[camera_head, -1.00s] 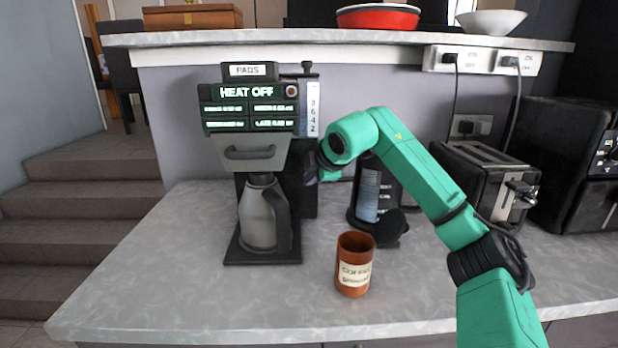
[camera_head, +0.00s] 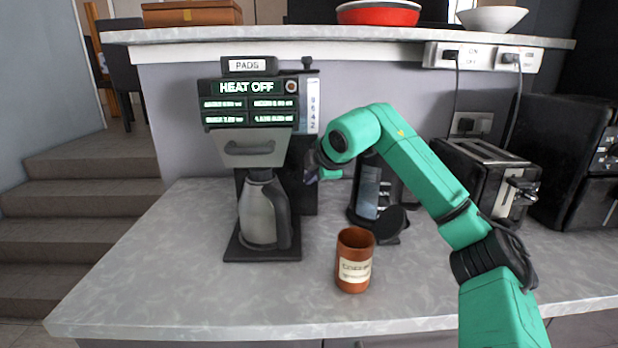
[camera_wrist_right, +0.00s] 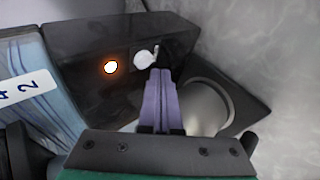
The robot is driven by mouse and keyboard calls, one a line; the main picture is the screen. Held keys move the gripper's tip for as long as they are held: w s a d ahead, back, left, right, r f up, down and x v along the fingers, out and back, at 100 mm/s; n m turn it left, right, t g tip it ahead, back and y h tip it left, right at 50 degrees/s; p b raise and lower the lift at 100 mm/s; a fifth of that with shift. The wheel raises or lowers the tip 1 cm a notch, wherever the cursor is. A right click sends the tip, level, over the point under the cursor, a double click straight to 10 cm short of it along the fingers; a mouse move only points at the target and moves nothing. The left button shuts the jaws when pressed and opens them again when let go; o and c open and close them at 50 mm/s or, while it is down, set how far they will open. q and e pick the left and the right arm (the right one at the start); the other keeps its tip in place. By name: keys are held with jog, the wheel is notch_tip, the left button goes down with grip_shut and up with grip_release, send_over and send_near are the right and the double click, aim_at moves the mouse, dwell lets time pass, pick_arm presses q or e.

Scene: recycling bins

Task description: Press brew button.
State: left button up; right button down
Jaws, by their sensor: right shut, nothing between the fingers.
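The coffee machine (camera_head: 212,90) stands at the counter's left, its display reading HEAT OFF. A steel carafe (camera_head: 262,215) with a dark handle sits under it. In the right wrist view, a dark panel of the machine (camera_wrist_right: 80,40) carries a glowing orange-rimmed light (camera_wrist_right: 110,67) and a round silvery button (camera_wrist_right: 145,58). My right gripper (camera_wrist_right: 158,72) is shut and empty, its purple fingertips close by the silvery button. I cannot tell whether they touch it. In the head view, the right gripper (camera_head: 311,168) is beside the machine's right side, mostly hidden by its wrist. My left gripper is out of view.
A dark container (camera_head: 372,190) is behind the arm, and a toaster (camera_head: 490,178) is to the right. The front left of the counter (camera_head: 165,275) is clear.

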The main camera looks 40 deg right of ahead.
jog(key=s+a+b, duration=0.1)
jog(key=s, duration=0.1)
jog(key=s+a+b, duration=0.1)
jog(key=s+a, duration=0.1)
dwell(0.4)
dwell(0.7)
